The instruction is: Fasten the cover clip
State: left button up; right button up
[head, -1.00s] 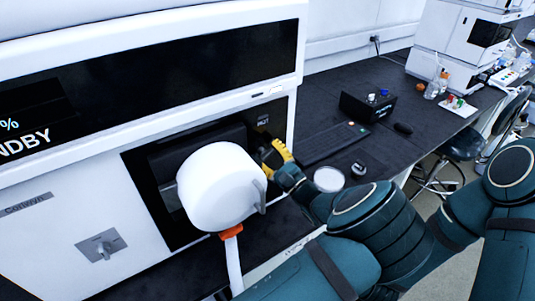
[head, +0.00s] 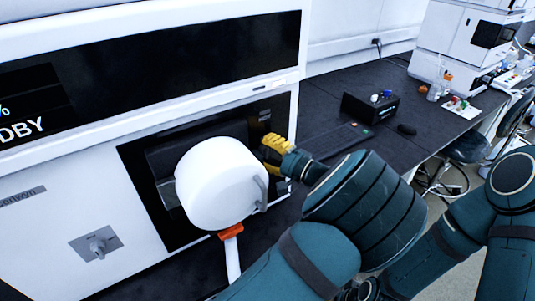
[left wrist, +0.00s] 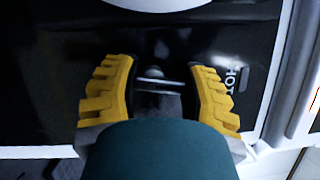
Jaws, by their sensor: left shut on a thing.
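My left gripper (head: 268,152), with yellow fingers, is at the right side of a black recess in the white instrument. In the left wrist view its fingers (left wrist: 163,82) stand apart on either side of a small metal bar (left wrist: 160,84), which looks like the cover clip, and the gripper is shut on it. Part of the bar's surroundings is dark and hard to make out. A white rounded housing (head: 217,182) with a grey lever (head: 262,192) sticks out of the recess, just left of the gripper. My right gripper is not in view.
An orange collar (head: 231,231) and a white tube hang below the housing.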

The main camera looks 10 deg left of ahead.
pick_arm(q)
jog(key=shift+n+g+h+b, duration=0.3)
jog(key=shift+n+h+b, duration=0.15)
jog(key=shift+n, duration=0.65)
jog(key=o, duration=0.9)
jog(key=v, duration=1.2)
